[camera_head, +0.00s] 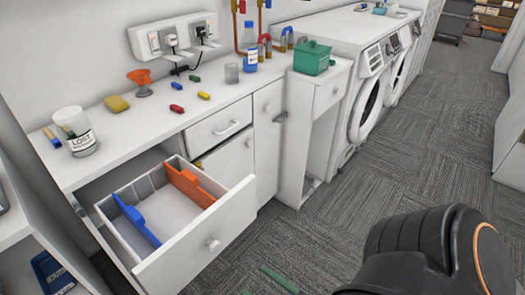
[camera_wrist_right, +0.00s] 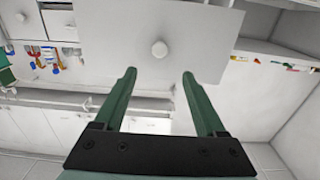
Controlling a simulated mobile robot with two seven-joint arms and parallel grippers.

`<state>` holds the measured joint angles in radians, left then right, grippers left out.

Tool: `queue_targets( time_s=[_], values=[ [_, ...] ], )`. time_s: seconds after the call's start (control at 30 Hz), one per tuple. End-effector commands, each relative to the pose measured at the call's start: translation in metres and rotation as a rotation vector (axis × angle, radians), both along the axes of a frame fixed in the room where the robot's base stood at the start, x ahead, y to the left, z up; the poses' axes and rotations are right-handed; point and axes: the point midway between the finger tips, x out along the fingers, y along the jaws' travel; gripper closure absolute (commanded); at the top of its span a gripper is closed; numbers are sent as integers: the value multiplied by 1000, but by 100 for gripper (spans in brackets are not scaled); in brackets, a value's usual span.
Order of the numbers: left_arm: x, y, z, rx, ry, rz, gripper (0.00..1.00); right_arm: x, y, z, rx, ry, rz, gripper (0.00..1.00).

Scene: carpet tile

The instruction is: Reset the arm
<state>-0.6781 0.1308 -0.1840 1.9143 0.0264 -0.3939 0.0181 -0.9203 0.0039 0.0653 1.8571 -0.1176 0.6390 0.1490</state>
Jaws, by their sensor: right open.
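My right gripper (camera_wrist_right: 160,80) is open and empty in the wrist view, its two green fingers apart. The round knob (camera_wrist_right: 160,50) of the drawer front lies beyond the fingertips and is not between them. In the head view the green fingertips (camera_head: 265,285) just show at the bottom edge, in front of and below the open drawer (camera_head: 205,242). My dark right arm (camera_head: 430,255) fills the lower right corner. My left gripper is not in view.
The pulled-out drawer holds a blue divider (camera_head: 135,218) and an orange divider (camera_head: 190,185). Carpet floor (camera_head: 400,170) is clear to the right.

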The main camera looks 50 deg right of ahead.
Motion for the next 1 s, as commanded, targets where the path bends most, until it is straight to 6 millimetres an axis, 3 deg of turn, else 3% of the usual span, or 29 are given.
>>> queue_targets(
  time_s=[0.57,0.8,1.0],
  values=[
    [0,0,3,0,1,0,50,7,3,-4,5,37,2,27],
    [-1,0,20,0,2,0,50,36,31,-38,13,319,48,27],
    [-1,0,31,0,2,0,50,40,61,-67,-10,583,127,27]
  ],
)
